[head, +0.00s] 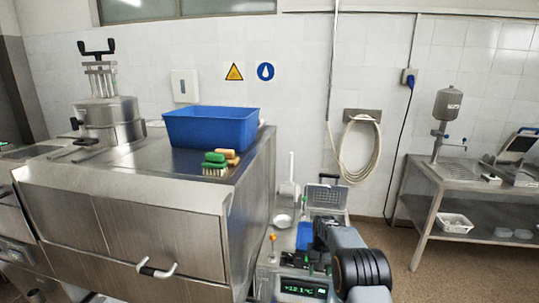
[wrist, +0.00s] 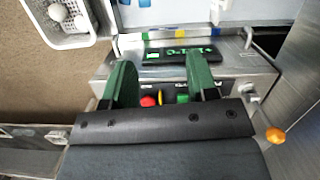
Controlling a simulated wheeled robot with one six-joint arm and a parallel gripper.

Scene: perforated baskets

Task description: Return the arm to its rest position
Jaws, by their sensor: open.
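My arm (head: 345,250) shows at the lower right of the head view, folded low beside a metal unit with a green-lit display (head: 303,289). My gripper (wrist: 160,75) shows in the wrist view with its two green fingers spread apart. Nothing is between the fingers. They point toward the display panel (wrist: 180,55), with red, yellow and green buttons seen between and below them. In the head view I cannot make out the fingertips clearly.
A blue bin (head: 212,127) and several brushes (head: 215,165) sit on the steel counter at left. An orange-knobbed lever (wrist: 275,135) stands close on the right in the wrist view. A white perforated basket (wrist: 58,22) is at upper left.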

